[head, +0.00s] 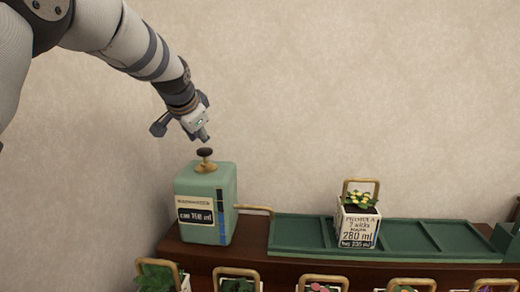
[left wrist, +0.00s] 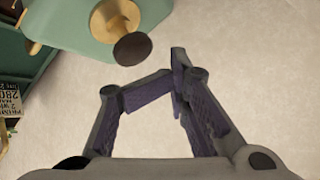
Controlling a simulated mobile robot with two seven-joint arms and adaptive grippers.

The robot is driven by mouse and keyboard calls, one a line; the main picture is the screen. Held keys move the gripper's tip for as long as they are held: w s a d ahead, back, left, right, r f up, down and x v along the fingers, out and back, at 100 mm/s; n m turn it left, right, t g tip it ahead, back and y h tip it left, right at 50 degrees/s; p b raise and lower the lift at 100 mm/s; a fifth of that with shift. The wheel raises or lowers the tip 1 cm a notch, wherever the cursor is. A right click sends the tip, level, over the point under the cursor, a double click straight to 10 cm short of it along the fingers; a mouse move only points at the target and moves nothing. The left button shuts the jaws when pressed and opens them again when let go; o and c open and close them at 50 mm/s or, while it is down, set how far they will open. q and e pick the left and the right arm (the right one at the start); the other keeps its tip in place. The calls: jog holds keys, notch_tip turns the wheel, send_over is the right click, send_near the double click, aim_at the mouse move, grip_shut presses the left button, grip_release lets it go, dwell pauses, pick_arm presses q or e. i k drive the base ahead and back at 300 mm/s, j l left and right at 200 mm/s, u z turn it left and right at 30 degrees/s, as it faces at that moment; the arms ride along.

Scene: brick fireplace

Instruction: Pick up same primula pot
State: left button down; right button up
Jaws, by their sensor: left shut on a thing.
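The primula pot (head: 358,230) is a white labelled box with yellow flowers and a brass hoop handle. It stands upright on the green tray (head: 300,234); its label reads "PRIMULA" and "280 ml". Part of it shows at the left edge of the left wrist view (left wrist: 10,98). My left gripper (head: 203,137) is just above the dark knob (head: 205,152) of the green can, far left of the pot. In the left wrist view its fingers (left wrist: 180,78) are drawn together, with no object visible between them; the knob (left wrist: 132,48) lies beyond the tips. My right gripper is not in view.
The pale green can (head: 206,202), labelled "can 760 ml", has a brass spout (head: 253,208) pointing toward the tray. Several pots with brass handles line the front, including a leafy one (head: 158,276). Tray sections on both sides of the primula are empty. A plain wall stands behind.

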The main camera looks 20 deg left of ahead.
aim_at(356, 219)
jog(key=k+l, duration=0.15)
jog(key=l, duration=0.15)
jog(key=k+l, duration=0.1)
jog(key=l, duration=0.25)
jog(key=k+l, duration=0.15)
jog(key=l, duration=0.15)
jog(key=k+l, duration=0.1)
jog(key=l, duration=0.25)
